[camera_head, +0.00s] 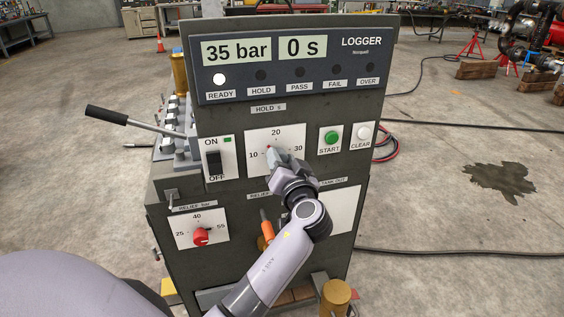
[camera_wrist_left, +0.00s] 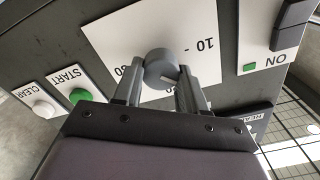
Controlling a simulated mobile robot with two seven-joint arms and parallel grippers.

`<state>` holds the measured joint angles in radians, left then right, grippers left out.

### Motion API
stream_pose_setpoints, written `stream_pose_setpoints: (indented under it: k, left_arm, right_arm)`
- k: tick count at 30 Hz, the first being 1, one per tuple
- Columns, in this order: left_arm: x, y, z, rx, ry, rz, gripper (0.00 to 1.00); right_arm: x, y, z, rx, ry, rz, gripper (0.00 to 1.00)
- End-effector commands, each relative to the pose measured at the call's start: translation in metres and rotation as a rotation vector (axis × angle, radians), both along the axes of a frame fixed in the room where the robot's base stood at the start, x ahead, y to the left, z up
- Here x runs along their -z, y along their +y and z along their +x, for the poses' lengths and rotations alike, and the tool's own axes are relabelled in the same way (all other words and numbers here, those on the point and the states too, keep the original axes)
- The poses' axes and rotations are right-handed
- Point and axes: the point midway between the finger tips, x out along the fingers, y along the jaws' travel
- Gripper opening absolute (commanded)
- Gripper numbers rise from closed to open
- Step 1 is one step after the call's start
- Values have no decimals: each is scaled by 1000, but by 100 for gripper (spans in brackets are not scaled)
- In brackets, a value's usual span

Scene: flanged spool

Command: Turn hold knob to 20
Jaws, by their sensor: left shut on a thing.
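The hold knob (camera_wrist_left: 160,68) is grey and round in the left wrist view, on a white plate (camera_head: 262,136) marked 10, 20 and 30 under the "HOLD s" label. My left gripper (camera_head: 273,155) is shut on it, with one finger on each side in the left wrist view (camera_wrist_left: 160,84). In the head view the gripper covers most of the knob. A small red spot shows at its upper left, but I cannot tell the exact pointer setting. My right gripper is not in view.
The logger display (camera_head: 290,62) reads 35 bar and 0 s, with the READY lamp lit. An ON/OFF switch (camera_head: 214,163) is left of the knob, green START (camera_head: 332,137) and white CLEAR (camera_head: 364,133) buttons right. The red relief knob (camera_head: 202,236) sits lower left.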

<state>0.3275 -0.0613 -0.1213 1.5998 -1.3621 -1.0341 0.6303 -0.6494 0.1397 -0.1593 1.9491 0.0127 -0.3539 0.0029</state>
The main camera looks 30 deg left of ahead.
Motion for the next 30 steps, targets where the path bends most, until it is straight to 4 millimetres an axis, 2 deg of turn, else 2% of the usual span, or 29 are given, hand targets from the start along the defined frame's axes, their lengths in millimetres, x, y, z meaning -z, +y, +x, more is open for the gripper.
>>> stream_pose_setpoints:
  k: [18, 30]
  left_arm:
    - [-3, 0, 2, -1, 420, 367, 11]
    - [-2, 0, 3, -2, 570, 497, 11]
  right_arm:
    - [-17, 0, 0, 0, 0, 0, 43]
    - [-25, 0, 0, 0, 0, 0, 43]
